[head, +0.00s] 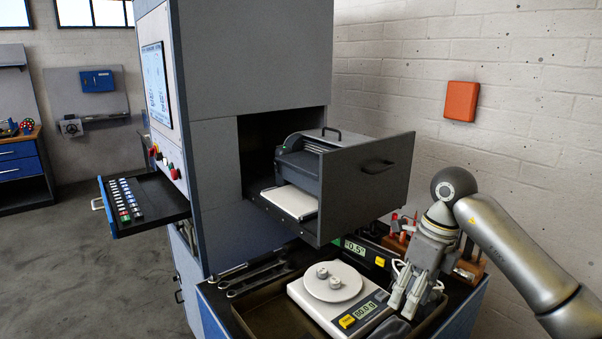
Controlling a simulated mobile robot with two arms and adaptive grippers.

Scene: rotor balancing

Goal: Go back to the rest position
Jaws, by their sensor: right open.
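My right gripper (408,303) is at the lower right, pointing down. It is open, with nothing visible between its fingers. It is beside the right side of a white scale (334,319), over the dark tray (262,322). Two small metal weights (327,276) sit on the scale's round plate (332,288), apart from the gripper. I cannot tell whether the fingertips touch anything. My left gripper is out of view.
An open drawer (365,190) of the blue-grey cabinet (262,55) juts out above the scale, left of my right arm. A keyboard tray (150,205) sticks out at left. A brick wall (540,130) stands behind the arm.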

